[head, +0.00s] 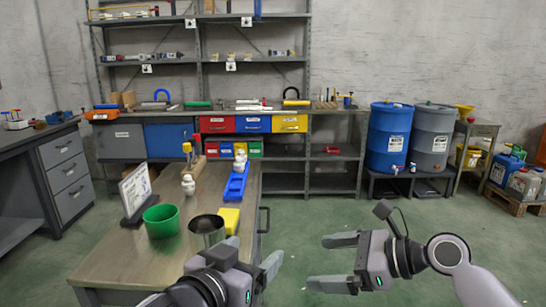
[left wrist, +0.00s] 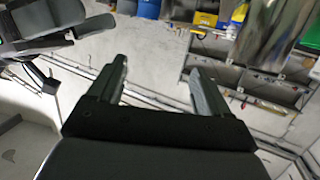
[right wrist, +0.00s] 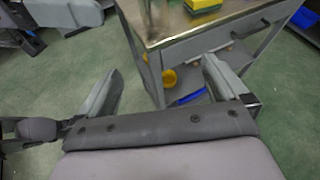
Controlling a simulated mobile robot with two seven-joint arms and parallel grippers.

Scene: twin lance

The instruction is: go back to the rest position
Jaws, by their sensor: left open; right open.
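My right gripper (head: 318,262) is over the green floor to the right of the workbench, fingers pointing left. Its fingers are also spread and empty in the right wrist view (right wrist: 162,68), which shows the workbench edge beyond them.
Blue (head: 389,139) and grey (head: 432,138) barrels stand at the back right.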

